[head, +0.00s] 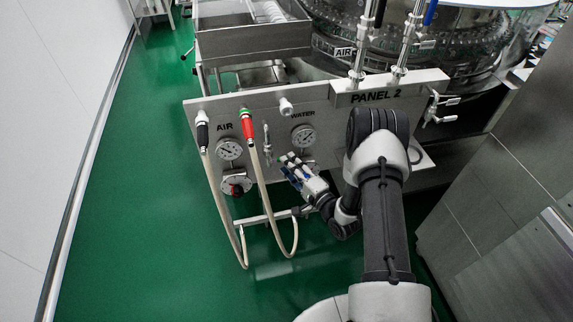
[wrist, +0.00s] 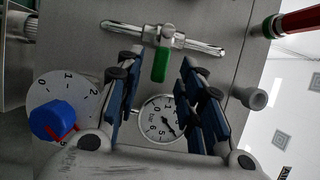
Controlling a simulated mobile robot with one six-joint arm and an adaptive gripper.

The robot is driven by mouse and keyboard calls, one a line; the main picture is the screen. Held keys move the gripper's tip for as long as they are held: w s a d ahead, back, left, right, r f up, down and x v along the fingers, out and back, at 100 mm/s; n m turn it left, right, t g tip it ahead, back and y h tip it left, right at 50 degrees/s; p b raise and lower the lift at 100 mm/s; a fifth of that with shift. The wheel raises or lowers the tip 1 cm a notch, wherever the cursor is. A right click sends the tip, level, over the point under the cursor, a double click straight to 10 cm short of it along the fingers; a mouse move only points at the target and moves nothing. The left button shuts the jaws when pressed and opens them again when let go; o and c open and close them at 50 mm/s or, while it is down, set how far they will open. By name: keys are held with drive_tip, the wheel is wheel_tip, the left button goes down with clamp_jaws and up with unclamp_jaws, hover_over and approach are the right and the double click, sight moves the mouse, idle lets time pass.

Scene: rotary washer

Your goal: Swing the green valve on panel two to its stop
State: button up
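The panel (head: 390,85) is marked PANEL 2. In the wrist view the green valve handle (wrist: 161,65) stands out square to a shiny metal pipe (wrist: 190,44). The pipe with its valve shows in the head view (head: 267,145) as a small upright fitting between the AIR and WATER markings; the green is hard to make out there. My gripper (head: 289,160) is just right of and below it, and its fingers (wrist: 157,72) are open. The handle appears between the fingertips in the wrist view, with clear gaps on both sides. I cannot tell its depth from the fingers.
A pressure gauge (wrist: 162,118) and a blue knob (wrist: 52,120) lie close to the fingers. A red-ended hose (head: 248,125) and a black-ended hose (head: 202,130) hang left of the valve. A white stub (head: 286,106) projects above it. Green floor (head: 130,200) is free at left.

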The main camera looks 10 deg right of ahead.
drive_tip(key=shift+x, duration=1.25)
drive_tip(key=shift+c, duration=0.4)
clamp_jaws()
